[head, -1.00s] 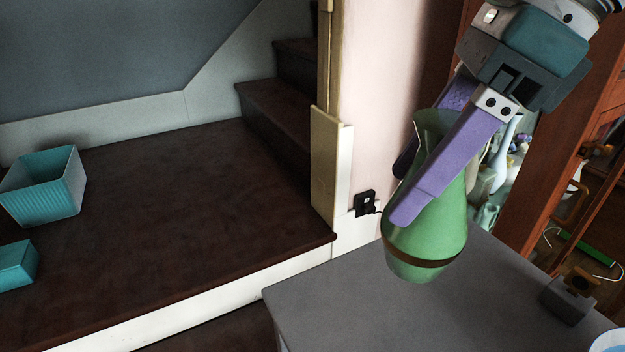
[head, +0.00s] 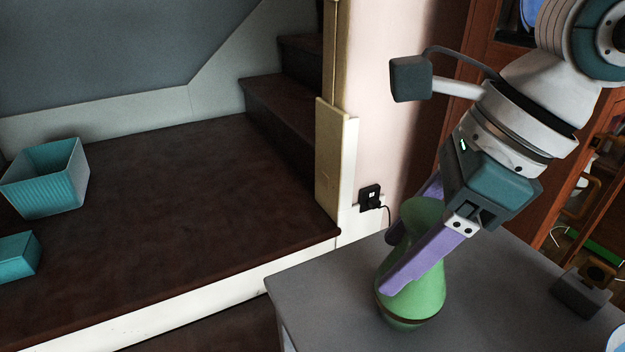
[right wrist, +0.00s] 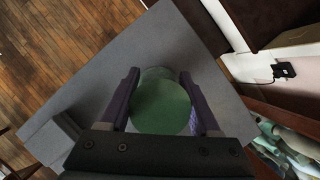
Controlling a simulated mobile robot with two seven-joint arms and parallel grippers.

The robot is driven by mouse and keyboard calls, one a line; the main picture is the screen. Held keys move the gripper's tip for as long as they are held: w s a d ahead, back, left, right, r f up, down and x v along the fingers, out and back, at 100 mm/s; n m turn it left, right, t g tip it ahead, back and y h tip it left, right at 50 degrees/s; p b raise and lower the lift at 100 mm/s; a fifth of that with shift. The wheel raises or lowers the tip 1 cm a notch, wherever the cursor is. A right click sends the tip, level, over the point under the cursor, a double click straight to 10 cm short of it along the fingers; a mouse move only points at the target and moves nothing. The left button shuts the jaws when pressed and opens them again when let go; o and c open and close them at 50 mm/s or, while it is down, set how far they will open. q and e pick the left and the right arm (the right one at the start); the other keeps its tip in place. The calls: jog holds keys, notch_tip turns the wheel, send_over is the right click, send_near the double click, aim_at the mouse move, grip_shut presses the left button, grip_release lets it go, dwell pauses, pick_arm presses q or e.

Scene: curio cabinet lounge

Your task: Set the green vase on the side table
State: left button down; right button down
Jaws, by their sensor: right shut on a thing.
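The green vase (head: 421,287) has a flared mouth and a dark band near its base. It is nearly upright at the grey side table (head: 330,297); I cannot tell whether its base touches the top. My right gripper (head: 392,264) is shut on the vase, with a purple finger on each side of its body. In the right wrist view, the vase (right wrist: 160,105) shows from above between the two fingers (right wrist: 160,95), over the grey table top (right wrist: 90,112). My left gripper is not in view.
A dark device (head: 583,287) stands on the table's right part, near a pale round thing cut by the corner. A black wall socket (head: 370,197) is behind the table. Teal boxes (head: 48,180) sit on the dark wooden platform (head: 170,215) at left. The table's left part is clear.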

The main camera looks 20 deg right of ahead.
jog(key=shift+c, duration=0.5)
grip_release()
jog(key=shift+r+p, duration=0.2)
jog(key=shift+p, duration=0.1)
jog(key=p+v, duration=0.1)
jog(key=v, duration=1)
jog(key=shift+r+p, duration=0.3)
jog(key=shift+r, duration=0.05)
jog(key=shift+s+d, duration=0.1)
jog(key=shift+s, duration=0.05)
